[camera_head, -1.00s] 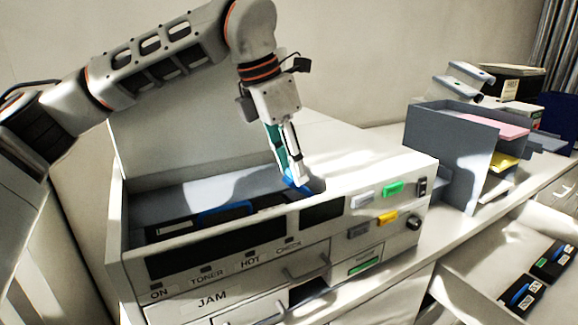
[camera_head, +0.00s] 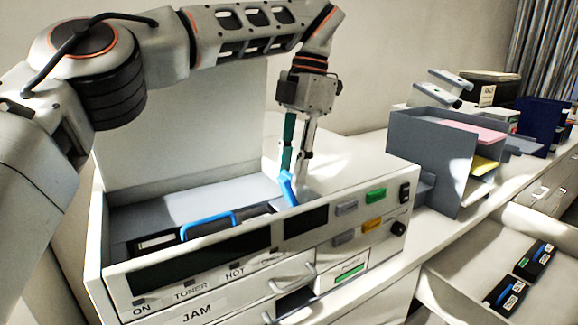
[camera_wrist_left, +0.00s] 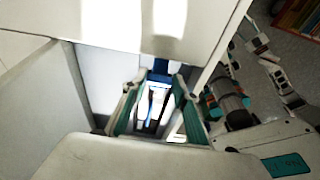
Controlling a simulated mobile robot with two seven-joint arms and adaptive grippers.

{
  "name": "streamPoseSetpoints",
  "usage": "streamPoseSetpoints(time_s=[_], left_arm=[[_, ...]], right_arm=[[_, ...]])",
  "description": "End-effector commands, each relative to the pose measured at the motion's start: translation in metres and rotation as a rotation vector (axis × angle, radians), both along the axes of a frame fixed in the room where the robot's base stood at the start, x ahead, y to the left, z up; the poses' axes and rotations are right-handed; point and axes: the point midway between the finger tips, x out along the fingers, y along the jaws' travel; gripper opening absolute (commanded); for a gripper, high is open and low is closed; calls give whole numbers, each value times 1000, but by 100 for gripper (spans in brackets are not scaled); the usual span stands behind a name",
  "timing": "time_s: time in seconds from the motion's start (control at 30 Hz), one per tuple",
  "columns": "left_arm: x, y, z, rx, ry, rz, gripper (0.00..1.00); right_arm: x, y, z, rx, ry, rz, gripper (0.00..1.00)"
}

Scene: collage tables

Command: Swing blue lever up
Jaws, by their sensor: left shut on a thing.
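The blue lever (camera_head: 288,190) stands at the right end of the open printer bay, just behind the front panel. It is raised, tilted a little from upright, its upper end leaning left. My left gripper (camera_head: 296,172) comes down from above and is shut on the lever's upper part. In the left wrist view, its two teal-lined fingers (camera_wrist_left: 157,108) point into the bay, with a blue part (camera_wrist_left: 160,70) beyond them. The fingers partly hide the lever.
The printer (camera_head: 345,255) has an open bay with a blue-handled dark cartridge (camera_head: 208,220) to the left of the lever. Its panel has coloured buttons. A grey paper tray stack (camera_head: 425,160) stands to the right. An open drawer (camera_head: 470,285) holds dark cartridges.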

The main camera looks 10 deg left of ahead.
Motion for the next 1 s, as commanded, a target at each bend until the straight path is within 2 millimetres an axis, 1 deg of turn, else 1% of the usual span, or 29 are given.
streamPoseSetpoints(time_s=[0.67,0.7,0.73,0.77,1.0], left_arm=[[2,-2,0,26,26,-1,7],[2,-2,0,26,26,-1,34],[2,-2,-1,26,26,-1,42],[2,-2,-1,26,26,-1,46],[2,-2,-1,26,26,-1,46]], right_arm=[[-1,1,0,2,1,0,40],[-1,2,0,3,1,0,40],[-1,2,0,3,1,0,40],[-1,2,0,2,2,0,40],[-1,2,0,2,2,1,40]])
